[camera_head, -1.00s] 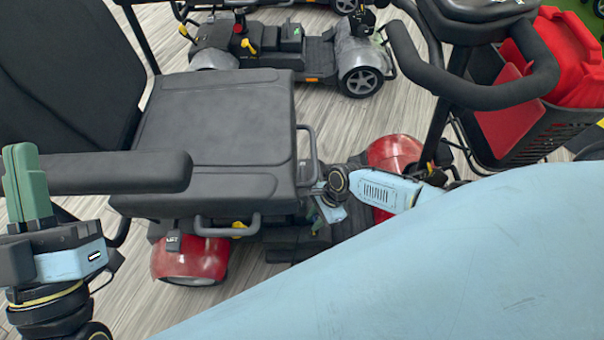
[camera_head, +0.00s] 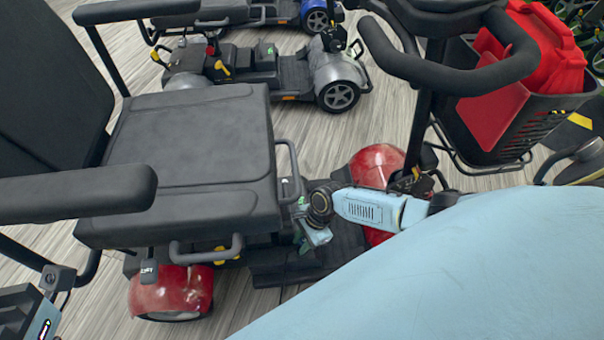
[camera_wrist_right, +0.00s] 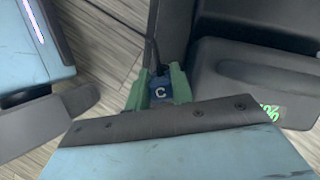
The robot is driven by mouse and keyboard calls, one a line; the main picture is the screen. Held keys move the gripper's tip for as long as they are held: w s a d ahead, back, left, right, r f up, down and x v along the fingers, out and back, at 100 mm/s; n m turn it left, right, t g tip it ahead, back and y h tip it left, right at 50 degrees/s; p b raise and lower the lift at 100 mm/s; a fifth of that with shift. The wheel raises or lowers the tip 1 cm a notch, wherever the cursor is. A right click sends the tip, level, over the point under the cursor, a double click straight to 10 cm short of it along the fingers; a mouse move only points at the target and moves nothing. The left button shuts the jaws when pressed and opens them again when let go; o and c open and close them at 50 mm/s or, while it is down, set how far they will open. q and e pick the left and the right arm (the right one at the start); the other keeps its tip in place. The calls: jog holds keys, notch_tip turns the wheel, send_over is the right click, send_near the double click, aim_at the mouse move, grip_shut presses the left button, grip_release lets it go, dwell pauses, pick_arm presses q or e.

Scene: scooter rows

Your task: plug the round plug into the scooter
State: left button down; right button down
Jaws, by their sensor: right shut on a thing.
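The scooter (camera_head: 185,135) has a black seat and red fenders and fills the middle of the head view. My right gripper (camera_head: 308,237) is low beside the seat's right edge, next to the scooter's dark body. In the right wrist view, its green fingers (camera_wrist_right: 161,88) are shut on a blue plug body (camera_wrist_right: 160,91) marked with a white C. A dark cable runs up from there. The plug's front end is hidden, so I cannot tell its shape or whether it touches a socket. Only part of my left wrist shows at the lower left; its fingers are out of view.
A green percentage readout (camera_wrist_right: 268,111) shows on a dark housing right of the plug. The handlebar (camera_head: 450,85) and a basket (camera_head: 495,135) holding a red bag (camera_head: 540,55) stand at the right. Another scooter (camera_head: 335,75) is behind. Wooden floor lies between them.

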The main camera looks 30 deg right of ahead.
jog(key=shift+a+p, duration=0.35)
dwell(0.7)
jog(key=shift+p, duration=0.45)
dwell(1.1)
jog(key=shift+f+b, duration=0.7)
jog(key=shift+f, duration=0.2)
dwell(0.3)
jog(key=c, duration=1.1)
grip_release()
